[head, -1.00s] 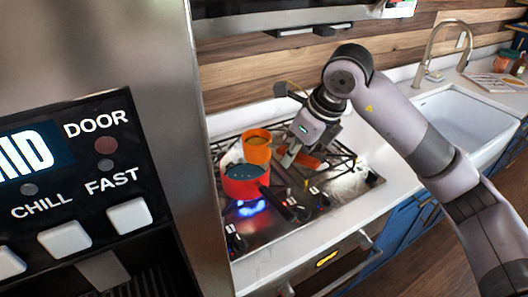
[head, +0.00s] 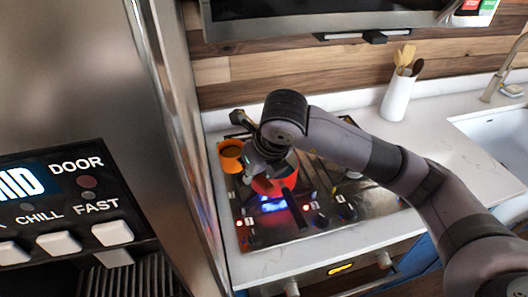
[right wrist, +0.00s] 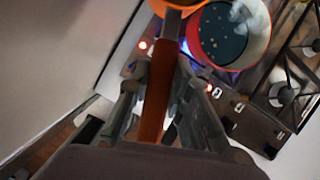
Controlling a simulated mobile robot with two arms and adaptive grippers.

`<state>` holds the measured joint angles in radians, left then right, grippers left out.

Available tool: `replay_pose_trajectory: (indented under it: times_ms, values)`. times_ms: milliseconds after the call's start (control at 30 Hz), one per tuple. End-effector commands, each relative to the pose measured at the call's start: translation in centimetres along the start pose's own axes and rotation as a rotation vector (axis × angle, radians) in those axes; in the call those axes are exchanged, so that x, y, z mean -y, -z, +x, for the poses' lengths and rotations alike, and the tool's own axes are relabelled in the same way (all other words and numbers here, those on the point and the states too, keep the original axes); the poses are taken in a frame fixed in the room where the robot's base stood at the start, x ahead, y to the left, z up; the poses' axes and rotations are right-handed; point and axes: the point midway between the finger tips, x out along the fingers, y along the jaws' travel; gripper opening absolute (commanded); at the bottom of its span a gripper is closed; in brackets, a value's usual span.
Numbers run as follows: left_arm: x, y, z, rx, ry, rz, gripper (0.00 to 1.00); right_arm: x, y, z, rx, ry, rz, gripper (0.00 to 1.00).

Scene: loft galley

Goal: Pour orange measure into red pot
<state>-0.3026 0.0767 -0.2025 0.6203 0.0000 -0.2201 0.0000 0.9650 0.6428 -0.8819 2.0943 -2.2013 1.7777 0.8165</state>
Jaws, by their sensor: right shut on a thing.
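The orange measure (head: 231,158) is a small cup with brownish contents, at the back left of the red pot in the head view. My right gripper (head: 254,172) is shut on its handle (right wrist: 157,95), which runs between the fingers in the right wrist view. The measure's cup (right wrist: 180,4) is cut off by the top edge there. The red pot (head: 275,188) is on the stove, partly hidden by my right arm. In the right wrist view the pot (right wrist: 262,50) holds dark liquid with pale specks and steam above it. My left gripper is not in view.
The stove (head: 325,185) has black grates and a lit blue flame under the pot. A steel appliance with a button panel (head: 60,205) stands close on the left. A white utensil crock (head: 397,97) and the sink (head: 495,135) are to the right.

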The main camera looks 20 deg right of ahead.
Motion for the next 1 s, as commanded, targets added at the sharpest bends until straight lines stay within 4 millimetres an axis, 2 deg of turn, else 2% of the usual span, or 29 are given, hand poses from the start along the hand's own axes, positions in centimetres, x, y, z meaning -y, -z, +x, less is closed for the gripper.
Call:
replay_pose_trajectory:
  times_ms: [433, 1000]
  values:
    - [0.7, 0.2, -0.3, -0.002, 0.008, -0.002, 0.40, 0.3, 0.0, -0.1, 0.000, -0.024, 0.013, 0.00]
    - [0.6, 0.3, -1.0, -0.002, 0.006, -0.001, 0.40, 3.2, -0.4, -0.8, -0.001, -0.264, 0.117, 0.00]
